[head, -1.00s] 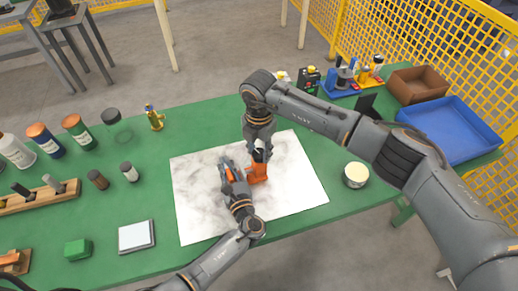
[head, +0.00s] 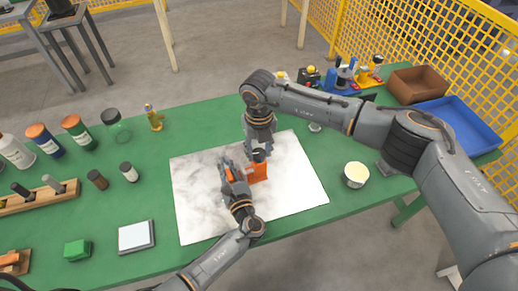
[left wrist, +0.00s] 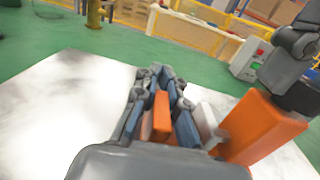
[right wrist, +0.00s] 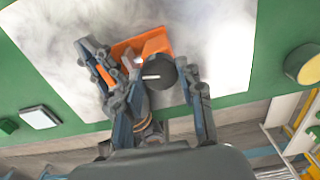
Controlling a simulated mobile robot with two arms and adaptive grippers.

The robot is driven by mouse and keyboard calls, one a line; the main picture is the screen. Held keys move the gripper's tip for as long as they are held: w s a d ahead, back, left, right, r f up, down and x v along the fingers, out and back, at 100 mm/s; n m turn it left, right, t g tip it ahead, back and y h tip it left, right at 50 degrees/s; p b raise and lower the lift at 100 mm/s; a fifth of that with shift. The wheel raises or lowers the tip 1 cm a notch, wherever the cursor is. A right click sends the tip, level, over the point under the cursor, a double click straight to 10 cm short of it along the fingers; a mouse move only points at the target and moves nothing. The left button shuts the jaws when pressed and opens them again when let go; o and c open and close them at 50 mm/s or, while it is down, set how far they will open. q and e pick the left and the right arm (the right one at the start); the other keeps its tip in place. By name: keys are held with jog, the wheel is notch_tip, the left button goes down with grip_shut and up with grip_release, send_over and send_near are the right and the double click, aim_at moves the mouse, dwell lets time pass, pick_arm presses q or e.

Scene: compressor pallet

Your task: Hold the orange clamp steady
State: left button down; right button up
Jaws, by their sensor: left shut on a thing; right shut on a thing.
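The orange clamp (head: 258,173) rests on the white marbled sheet (head: 205,215). In the left wrist view its large orange block (left wrist: 262,130) stands right of my left gripper. My left gripper (head: 229,170) is shut on an orange part of the clamp, which shows between its fingers in the left wrist view (left wrist: 161,115). A dark round knob (right wrist: 160,72) with a white mark sits on the clamp. My right gripper (right wrist: 165,95) comes from above, its fingers around the knob and shut on it. In the head view, my right arm hides part of this contact.
A cream-topped tub (head: 355,174) stands right of the sheet. A white-topped box (head: 136,236) and a green block (head: 77,249) lie left. Several bottles line the left side. A blue bin (head: 458,125) and brown bin (head: 417,84) stand at back right. Bare sheet surrounds the grippers.

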jog(key=n, duration=0.5)
jog(key=shift+n, duration=0.3)
jog(key=n, duration=0.4)
jog(key=shift+r+n, duration=0.1)
jog(key=shift+n, duration=0.2)
jog(key=n, duration=2.3)
jog(key=shift+a+n, duration=0.1)
jog(key=shift+n, duration=2.4)
